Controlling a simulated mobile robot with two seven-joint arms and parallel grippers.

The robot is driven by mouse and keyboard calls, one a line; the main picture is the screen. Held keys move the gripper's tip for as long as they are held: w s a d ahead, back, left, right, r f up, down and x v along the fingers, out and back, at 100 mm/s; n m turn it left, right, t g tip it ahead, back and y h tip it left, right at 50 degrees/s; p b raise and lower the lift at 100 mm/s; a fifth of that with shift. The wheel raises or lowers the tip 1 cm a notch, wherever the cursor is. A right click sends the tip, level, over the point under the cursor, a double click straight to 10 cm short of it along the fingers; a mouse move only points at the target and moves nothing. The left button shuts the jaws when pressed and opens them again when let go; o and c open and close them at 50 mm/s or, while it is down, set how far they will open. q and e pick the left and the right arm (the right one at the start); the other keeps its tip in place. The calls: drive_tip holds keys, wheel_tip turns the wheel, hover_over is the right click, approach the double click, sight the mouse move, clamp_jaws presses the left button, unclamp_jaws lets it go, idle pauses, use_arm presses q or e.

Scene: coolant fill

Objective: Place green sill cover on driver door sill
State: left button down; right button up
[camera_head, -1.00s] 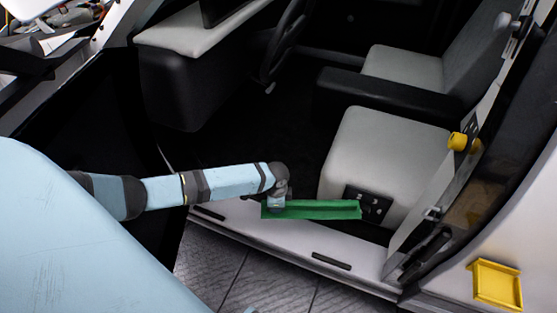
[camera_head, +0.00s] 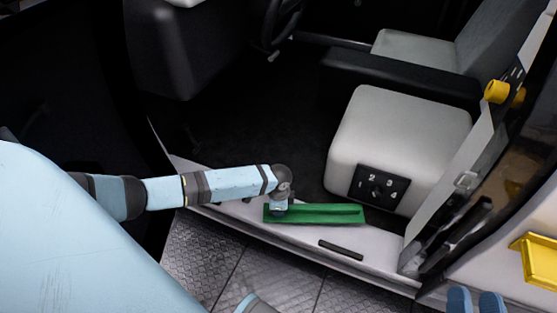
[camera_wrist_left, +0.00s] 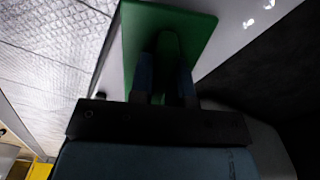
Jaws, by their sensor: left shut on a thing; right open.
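The green sill cover (camera_head: 325,214) is a long flat green piece over the pale driver door sill (camera_head: 385,268). I cannot tell whether it touches the sill or is just above it. My left gripper (camera_head: 279,208) is shut on the cover near its left end. In the left wrist view the cover (camera_wrist_left: 195,30) runs away from the fingers (camera_wrist_left: 166,80), with the pale sill beside it. My right gripper (camera_head: 475,300) shows two blue fingers, open and apart, at the bottom right, with nothing visible between them.
The grey seat (camera_head: 400,135) and a black numbered panel (camera_head: 378,187) stand just behind the cover. The door pillar (camera_head: 465,180) rises to the right. A yellow tray (camera_head: 536,258) is at the far right. Grey tiled floor (camera_head: 260,275) lies in front of the sill.

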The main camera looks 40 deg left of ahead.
use_arm(q)
drive_tip(key=shift+f+b, duration=0.45)
drive_tip(key=shift+f, duration=0.1)
wheel_tip(320, 180, down, 3)
drive_tip(key=b, duration=0.3)
drive_tip(key=shift+r, duration=0.25)
use_arm(e)
drive_tip(key=f, duration=0.1)
drive_tip(key=a+f+g, duration=0.1)
drive_tip(key=f, duration=0.1)
drive_tip(key=shift+w+n+y, duration=0.1)
drive_tip(key=shift+n+y, duration=0.2)
use_arm(q)
drive_tip(key=c, duration=1.1)
unclamp_jaws()
drive_tip(key=shift+f, duration=0.2)
